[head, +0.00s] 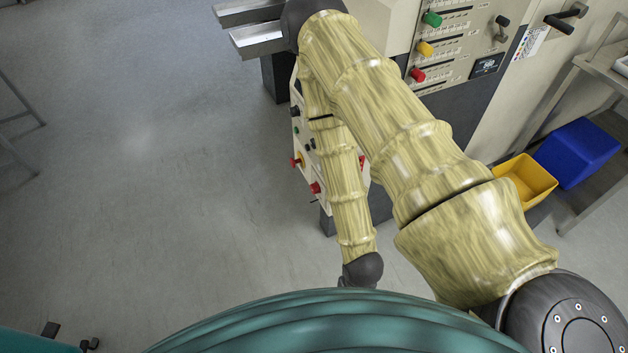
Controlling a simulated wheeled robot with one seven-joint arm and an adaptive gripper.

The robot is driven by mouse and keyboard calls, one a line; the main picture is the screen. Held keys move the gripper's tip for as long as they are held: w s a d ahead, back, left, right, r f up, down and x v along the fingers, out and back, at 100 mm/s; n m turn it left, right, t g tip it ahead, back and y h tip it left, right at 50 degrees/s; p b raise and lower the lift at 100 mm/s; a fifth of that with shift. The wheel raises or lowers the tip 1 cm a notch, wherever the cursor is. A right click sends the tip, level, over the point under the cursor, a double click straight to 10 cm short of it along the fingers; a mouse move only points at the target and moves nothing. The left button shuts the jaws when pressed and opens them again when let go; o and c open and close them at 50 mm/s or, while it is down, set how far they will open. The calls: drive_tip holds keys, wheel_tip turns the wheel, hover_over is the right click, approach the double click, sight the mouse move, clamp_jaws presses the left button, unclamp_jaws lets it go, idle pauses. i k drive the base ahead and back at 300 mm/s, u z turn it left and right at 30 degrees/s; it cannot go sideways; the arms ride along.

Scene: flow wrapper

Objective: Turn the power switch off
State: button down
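No switch is clearly labelled as the power switch. A red-and-yellow switch (298,161) sticks out from the left part of a light control panel (303,172) on the machine's lower front; it may be the power switch, but its position is too small to read. My arm crosses in front of this panel and hides its middle. The arm folds at the top and comes down to a dark wrist joint (362,270) below the panel. My gripper is not visible; it is hidden past the wrist, behind my teal body.
The same panel has a black knob (295,111) and a red button (315,187). An upper panel holds green (432,19), yellow (425,48) and red (417,74) buttons. Yellow (527,179) and blue (578,152) bins stand right. Open floor (150,180) lies left.

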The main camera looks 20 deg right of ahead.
sight(315, 187)
drive_tip(key=z, duration=0.05)
drive_tip(key=k, duration=1.1)
drive_tip(key=u, duration=0.9)
drive_tip(key=i, duration=1.35)
drive_tip(key=z, duration=0.95)
